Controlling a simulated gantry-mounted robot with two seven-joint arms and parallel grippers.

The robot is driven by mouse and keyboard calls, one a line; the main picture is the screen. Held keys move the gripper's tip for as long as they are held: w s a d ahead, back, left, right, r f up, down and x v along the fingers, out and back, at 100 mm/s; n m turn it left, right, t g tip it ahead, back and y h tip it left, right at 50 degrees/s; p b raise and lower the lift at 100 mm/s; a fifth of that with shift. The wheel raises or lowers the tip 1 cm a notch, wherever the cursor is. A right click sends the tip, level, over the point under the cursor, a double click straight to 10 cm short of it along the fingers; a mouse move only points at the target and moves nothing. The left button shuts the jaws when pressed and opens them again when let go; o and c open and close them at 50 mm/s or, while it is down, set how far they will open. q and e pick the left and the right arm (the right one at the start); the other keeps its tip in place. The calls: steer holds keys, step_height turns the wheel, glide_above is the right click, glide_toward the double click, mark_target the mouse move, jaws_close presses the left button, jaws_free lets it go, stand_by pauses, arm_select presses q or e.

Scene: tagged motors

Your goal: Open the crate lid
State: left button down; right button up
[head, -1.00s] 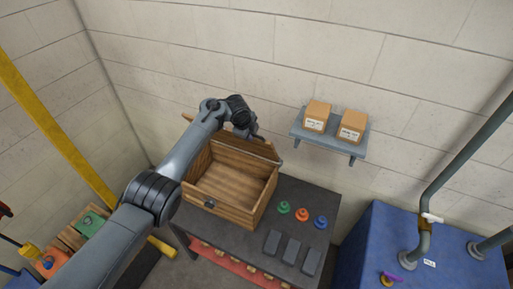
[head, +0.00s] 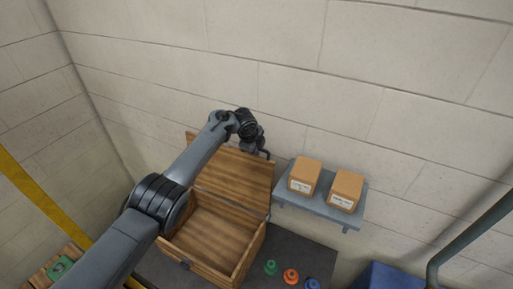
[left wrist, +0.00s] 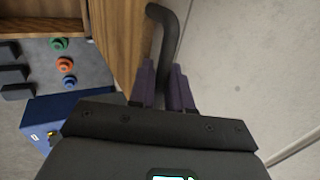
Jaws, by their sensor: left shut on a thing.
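The wooden crate (head: 250,252) stands on a dark table, its inside visible and empty. Its lid (head: 232,176) stands raised at the back, its inner plank face showing; the lid's wood also shows in the left wrist view (left wrist: 118,38). My left gripper (head: 262,148) is at the lid's upper right edge. In the left wrist view its purple fingers (left wrist: 166,88) are shut on a dark curved handle (left wrist: 167,45) beside the lid. The handle's attachment to the lid is hidden. My right gripper is not in view.
A wall shelf (head: 318,206) with two cardboard boxes (head: 305,174) is close to the right of the lid. Green (head: 270,267), orange (head: 291,276) and blue knobs (head: 312,284) stand on the table (head: 298,250) right of the crate. A block wall is behind.

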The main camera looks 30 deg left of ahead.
arm_select(q)
steer(key=shift+w, duration=0.1)
stand_by(0.3)
steer(key=c, duration=1.3)
jaws_free()
steer(key=shift+o, duration=0.2)
steer(key=shift+s+r, duration=0.25)
steer(key=shift+r, duration=0.2)
steer(key=v, duration=1)
steer(key=shift+w, duration=0.1)
